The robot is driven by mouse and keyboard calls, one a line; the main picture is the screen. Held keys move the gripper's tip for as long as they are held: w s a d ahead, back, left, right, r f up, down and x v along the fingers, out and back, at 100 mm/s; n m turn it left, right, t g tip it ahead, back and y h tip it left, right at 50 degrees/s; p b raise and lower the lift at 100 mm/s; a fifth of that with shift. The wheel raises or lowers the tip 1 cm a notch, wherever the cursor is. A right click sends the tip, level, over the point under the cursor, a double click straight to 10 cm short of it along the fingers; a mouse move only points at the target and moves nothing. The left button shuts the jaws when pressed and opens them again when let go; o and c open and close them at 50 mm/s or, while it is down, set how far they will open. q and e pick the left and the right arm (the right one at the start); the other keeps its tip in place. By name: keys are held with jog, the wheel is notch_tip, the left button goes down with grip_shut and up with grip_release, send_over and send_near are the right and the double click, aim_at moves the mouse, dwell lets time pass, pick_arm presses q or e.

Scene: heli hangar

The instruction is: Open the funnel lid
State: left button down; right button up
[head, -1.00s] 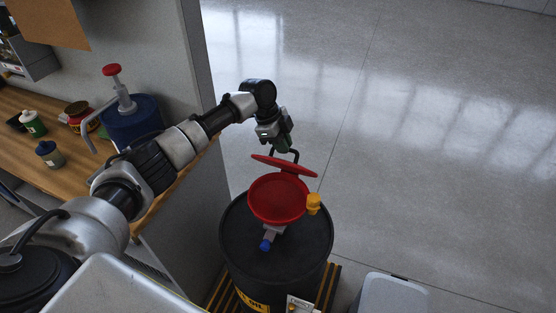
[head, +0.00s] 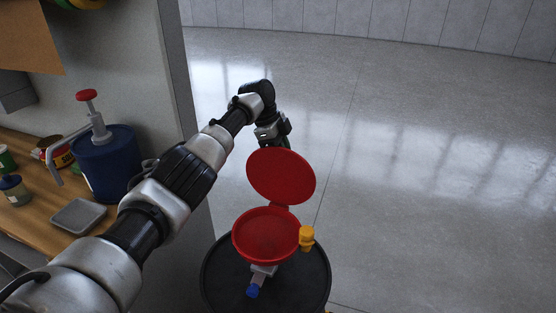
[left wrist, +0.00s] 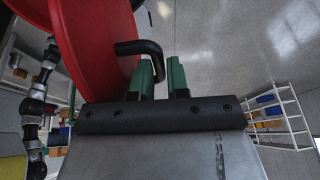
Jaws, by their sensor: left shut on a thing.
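The red funnel (head: 266,234) sits on top of a black drum (head: 312,280). Its round red lid (head: 281,176) stands raised at a steep angle on the far side, clear of the funnel mouth. My left gripper (head: 276,142) is behind the lid's upper edge, and its fingertips are hidden there in the head view. In the left wrist view the green fingers (left wrist: 162,78) are shut on the black lid handle (left wrist: 146,48), beside the red lid (left wrist: 95,45). My right gripper does not show.
A yellow cap (head: 306,237) and a blue-ended valve (head: 254,290) are by the funnel. At left, a wooden bench (head: 50,222) holds a blue pump container (head: 105,165) and a grey tray (head: 78,216). The floor behind and right of the drum is clear.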

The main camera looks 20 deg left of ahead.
pick_arm(q)
jog(key=shift+w+d+f+b, duration=0.1)
jog(key=shift+w+f+b, duration=0.15)
jog(key=shift+f, duration=0.2)
jog(key=shift+w+f+b, duration=0.15)
jog(key=shift+f+b, duration=0.1)
jog(key=shift+f, duration=0.15)
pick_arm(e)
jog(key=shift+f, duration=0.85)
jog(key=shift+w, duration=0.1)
pick_arm(q)
jog(key=c, duration=1.3)
grip_release()
jog(key=shift+w, duration=0.1)
jog(key=shift+c, duration=0.2)
jog(key=shift+o, duration=0.9)
jog(key=shift+w+f, duration=0.35)
jog(key=shift+w, duration=0.05)
jog(key=w+v, duration=0.1)
jog(key=v, duration=1.2)
jog(key=shift+s+d+b, duration=0.2)
jog(key=shift+s+b, duration=0.15)
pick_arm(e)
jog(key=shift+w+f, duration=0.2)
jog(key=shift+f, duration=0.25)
pick_arm(q)
jog(key=shift+r, duration=0.2)
